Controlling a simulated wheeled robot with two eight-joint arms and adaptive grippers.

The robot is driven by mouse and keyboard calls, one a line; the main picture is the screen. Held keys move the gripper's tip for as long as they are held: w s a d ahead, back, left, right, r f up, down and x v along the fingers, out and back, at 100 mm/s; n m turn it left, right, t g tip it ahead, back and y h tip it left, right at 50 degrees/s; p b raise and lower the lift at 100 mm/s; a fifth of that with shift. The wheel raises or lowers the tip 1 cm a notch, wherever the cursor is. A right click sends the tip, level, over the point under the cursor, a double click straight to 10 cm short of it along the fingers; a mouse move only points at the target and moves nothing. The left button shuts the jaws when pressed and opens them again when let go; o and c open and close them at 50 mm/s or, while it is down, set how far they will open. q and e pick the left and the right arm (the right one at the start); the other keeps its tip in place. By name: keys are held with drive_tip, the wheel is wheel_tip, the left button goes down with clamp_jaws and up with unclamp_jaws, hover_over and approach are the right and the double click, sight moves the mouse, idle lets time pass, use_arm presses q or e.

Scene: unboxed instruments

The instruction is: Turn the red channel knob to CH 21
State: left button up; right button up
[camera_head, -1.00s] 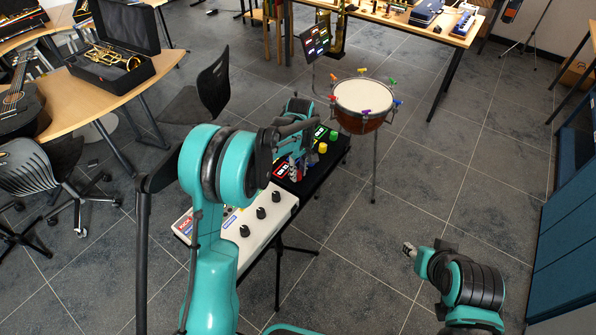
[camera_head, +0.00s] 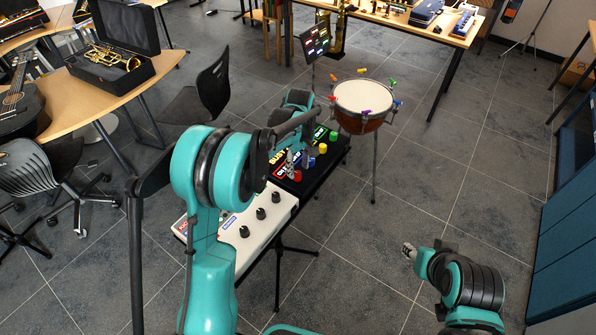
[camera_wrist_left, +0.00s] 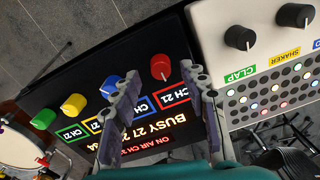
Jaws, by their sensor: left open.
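The red knob (camera_wrist_left: 161,67) is on a black panel (camera_wrist_left: 60,80), beside a label reading CH 21. It also shows in the head view (camera_head: 297,176). My left gripper (camera_wrist_left: 160,75) is open, its fingertips on either side of the red knob in the wrist picture; I cannot tell whether they touch it. The gripper also shows in the head view (camera_head: 291,160), just above the panel. The panel display (camera_wrist_left: 140,125) reads BUSY and ON AIR, partly hidden by the fingers. My right gripper (camera_head: 408,250) is over the floor at the right, too small to judge.
Blue (camera_wrist_left: 108,84), yellow (camera_wrist_left: 73,104) and green (camera_wrist_left: 43,119) knobs line the same panel. A white console (camera_wrist_left: 265,50) with black knobs adjoins it. A drum (camera_head: 364,97) stands beyond the panel. Floor to the right is open.

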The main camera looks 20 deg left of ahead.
sight(299, 173)
use_arm(q)
wheel_tip(299, 173, up, 9)
idle(0.3)
drive_tip(key=shift+w+d, duration=0.1)
drive_tip(key=shift+r, duration=0.15)
drive_tip(key=s+r+m+t, duration=0.4)
drive_tip(key=s+r+m, duration=0.15)
drive_tip(key=s, duration=0.75)
drive_tip(key=s+f+m+t, duration=0.3)
drive_tip(key=s+m, duration=0.3)
drive_tip(key=s, duration=0.7)
drive_tip(key=shift+a+f+t, duration=0.2)
drive_tip(key=shift+f+t, duration=0.1)
drive_tip(key=shift+f, duration=0.2)
